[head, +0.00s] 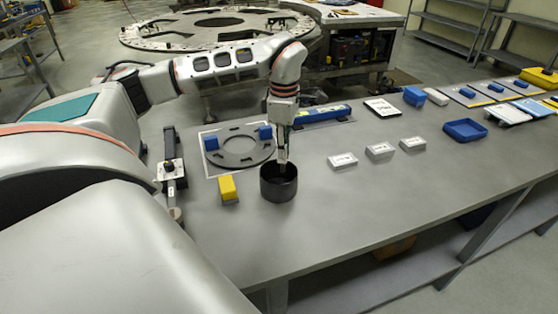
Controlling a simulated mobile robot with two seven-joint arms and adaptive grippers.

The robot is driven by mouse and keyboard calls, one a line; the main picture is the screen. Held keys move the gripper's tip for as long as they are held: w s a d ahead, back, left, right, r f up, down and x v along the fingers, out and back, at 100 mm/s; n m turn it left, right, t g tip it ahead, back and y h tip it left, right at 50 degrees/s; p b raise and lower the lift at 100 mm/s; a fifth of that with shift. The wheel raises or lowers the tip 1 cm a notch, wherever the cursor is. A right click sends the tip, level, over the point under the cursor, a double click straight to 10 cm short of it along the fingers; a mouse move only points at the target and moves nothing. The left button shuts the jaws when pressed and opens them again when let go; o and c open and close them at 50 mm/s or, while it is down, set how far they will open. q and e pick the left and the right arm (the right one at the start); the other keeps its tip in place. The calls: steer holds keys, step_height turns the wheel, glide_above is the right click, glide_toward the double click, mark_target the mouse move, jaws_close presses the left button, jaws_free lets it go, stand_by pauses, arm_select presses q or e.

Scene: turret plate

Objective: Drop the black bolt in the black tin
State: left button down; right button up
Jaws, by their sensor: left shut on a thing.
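The black tin (278,188) is a round, open-topped cup standing on the grey table, left of the middle. My left gripper (283,165) points straight down over the tin, its fingertips at or just inside the mouth. It is shut on a small dark thing, which fits the black bolt, but the tin's dark inside and the fingers hide most of it. I cannot tell whether the bolt touches the tin's wall or floor. My right gripper is not in view.
A yellow block (227,188) stands just left of the tin. A dark ring plate (240,158) with blue blocks lies behind it. White boxes (380,150) and a blue tray (465,130) are to the right. The table front (370,205) is clear.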

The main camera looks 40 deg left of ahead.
arm_select(q)
steer(key=shift+f, duration=0.75)
steer(key=c, duration=1.8)
jaws_free()
steer(key=shift+c, duration=0.2)
step_height(320, 180, up, 12)
steer(key=shift+f, duration=0.1)
